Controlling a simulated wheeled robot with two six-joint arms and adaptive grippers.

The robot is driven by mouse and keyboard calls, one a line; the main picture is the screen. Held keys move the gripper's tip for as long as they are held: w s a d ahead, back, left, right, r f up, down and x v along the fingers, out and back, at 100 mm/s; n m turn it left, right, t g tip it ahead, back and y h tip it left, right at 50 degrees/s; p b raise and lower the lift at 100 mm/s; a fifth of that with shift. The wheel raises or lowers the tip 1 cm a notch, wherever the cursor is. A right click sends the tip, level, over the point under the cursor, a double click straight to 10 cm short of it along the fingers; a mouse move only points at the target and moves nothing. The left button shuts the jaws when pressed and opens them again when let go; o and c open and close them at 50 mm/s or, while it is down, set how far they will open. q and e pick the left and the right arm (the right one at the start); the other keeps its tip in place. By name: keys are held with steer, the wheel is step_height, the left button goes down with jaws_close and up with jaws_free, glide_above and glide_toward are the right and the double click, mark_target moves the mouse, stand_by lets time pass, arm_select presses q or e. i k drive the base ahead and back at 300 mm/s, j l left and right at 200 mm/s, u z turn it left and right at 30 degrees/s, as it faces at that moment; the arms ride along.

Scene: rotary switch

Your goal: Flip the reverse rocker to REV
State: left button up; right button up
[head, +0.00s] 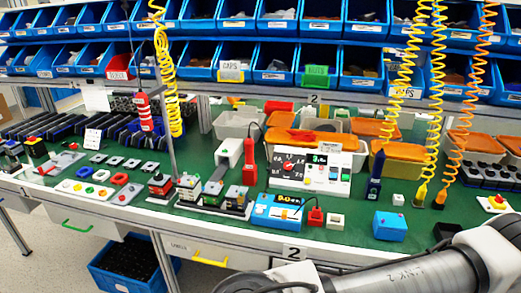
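A white control box (309,171) stands on the green bench near the middle of the head view. Its sloped front carries a dark dial area with a red knob (289,166) on the left and a small lit display (318,159) at the upper right. Small switches and buttons (334,174) sit at the right of the front. Their labels are too small to read, so I cannot tell which one is the reverse rocker or how it is set. Neither of my grippers shows. One of my arms crosses the bottom right.
A red handheld tool (249,162) stands left of the box, and a dark blue tool (375,174) stands right. A blue meter (277,211) and a small red block (316,215) lie in front. Orange-lidded bins (398,150) stand behind. Yellow coiled cords (436,100) hang at the right.

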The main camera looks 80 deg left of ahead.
mark_target(333, 170)
steer(key=u, duration=2.3)
